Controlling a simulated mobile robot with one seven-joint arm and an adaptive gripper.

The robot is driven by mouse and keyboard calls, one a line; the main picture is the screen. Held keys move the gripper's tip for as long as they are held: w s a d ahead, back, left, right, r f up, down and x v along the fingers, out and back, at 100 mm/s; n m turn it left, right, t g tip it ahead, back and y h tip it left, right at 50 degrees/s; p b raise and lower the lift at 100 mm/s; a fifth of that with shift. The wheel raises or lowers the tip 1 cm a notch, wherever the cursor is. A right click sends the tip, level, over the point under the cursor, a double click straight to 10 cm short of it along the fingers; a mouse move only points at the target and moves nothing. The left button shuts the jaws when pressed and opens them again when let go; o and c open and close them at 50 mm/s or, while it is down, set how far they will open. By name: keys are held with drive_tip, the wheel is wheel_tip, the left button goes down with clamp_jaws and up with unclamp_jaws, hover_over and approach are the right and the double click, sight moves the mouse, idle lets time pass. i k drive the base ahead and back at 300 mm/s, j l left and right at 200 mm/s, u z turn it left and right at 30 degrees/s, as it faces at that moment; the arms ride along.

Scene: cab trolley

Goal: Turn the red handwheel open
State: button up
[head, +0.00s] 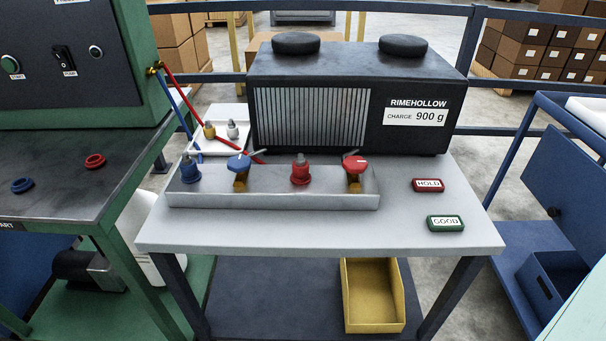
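The red handwheel (354,164) sits on a brass valve body at the right end of the grey metal manifold tray (270,200). A pale pointer on top of it points to the upper right. A blue handwheel (239,163) with a similar pale pointer sits on a brass body left of centre. A red fitting (300,173) stands between the two handwheels, and a blue fitting (190,173) stands at the tray's left end. My gripper does not show in the head view.
A black unit marked RIMEHOLLOW (345,100) stands close behind the tray. Red HOLD (428,185) and green GOOD (445,223) blocks lie at the right. A red hose (205,120) runs from the green cabinet to behind the tray. The trolley top's front strip (300,235) is clear.

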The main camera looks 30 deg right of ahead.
sight(354, 164)
drive_tip(key=i+l+z, duration=0.1)
drive_tip(key=z, duration=0.3)
drive_tip(key=i+l+z, duration=0.1)
drive_tip(key=z, duration=0.25)
drive_tip(key=i+z, duration=0.1)
drive_tip(key=z, duration=0.3)
